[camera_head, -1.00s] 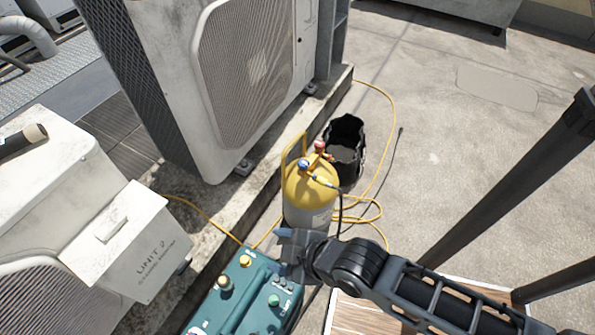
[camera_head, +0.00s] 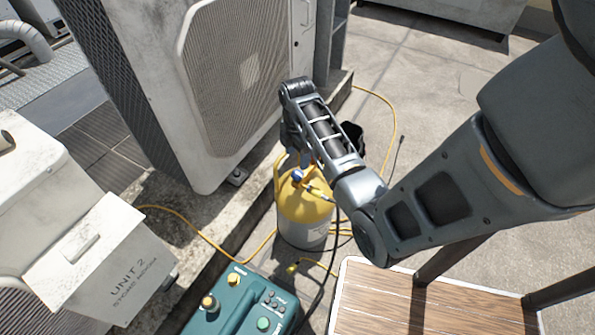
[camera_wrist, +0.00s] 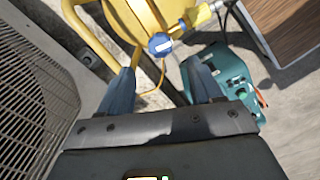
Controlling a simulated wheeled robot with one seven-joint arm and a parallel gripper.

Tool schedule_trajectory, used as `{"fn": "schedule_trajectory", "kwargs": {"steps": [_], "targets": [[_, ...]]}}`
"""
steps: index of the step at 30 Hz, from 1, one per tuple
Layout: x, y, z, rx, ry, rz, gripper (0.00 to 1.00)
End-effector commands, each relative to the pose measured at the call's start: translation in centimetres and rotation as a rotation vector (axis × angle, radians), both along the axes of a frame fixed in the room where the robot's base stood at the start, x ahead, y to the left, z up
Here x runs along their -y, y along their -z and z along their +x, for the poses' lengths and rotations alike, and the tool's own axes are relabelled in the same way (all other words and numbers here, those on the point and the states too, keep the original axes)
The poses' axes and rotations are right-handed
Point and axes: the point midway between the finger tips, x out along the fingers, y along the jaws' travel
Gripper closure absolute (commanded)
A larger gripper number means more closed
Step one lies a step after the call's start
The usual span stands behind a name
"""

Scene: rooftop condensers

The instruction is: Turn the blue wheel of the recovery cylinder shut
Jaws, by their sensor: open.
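The recovery cylinder (camera_head: 308,207) stands upright on the roof, with a yellow top and a pale lower body. Its blue wheel (camera_head: 297,175) is on top, with a brass-coloured valve and hose fitting beside it. In the wrist view the blue wheel (camera_wrist: 160,43) faces the camera, just beyond the fingertips and roughly between them. My gripper (camera_wrist: 158,72) is open and empty, its two blue-grey fingers apart from the wheel. In the head view my gripper (camera_head: 293,157) hangs above the cylinder, partly hidden by my arm. The red wheel is hidden in the head view.
A teal machine (camera_head: 238,312) stands in front of the cylinder. A condenser unit (camera_head: 225,90) rises close behind it on a concrete kerb. A black bucket (camera_head: 353,133) is behind my arm. A yellow hose (camera_head: 190,232) crosses the ground. A wooden-topped surface (camera_head: 430,300) is at the lower right.

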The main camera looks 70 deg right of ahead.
Motion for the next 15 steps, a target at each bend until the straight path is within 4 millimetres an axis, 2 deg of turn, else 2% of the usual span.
{"fn": "schedule_trajectory", "kwargs": {"steps": [15], "targets": [[0.1,6.8,-0.1,-0.003,-0.001,0.004,0.35]]}}
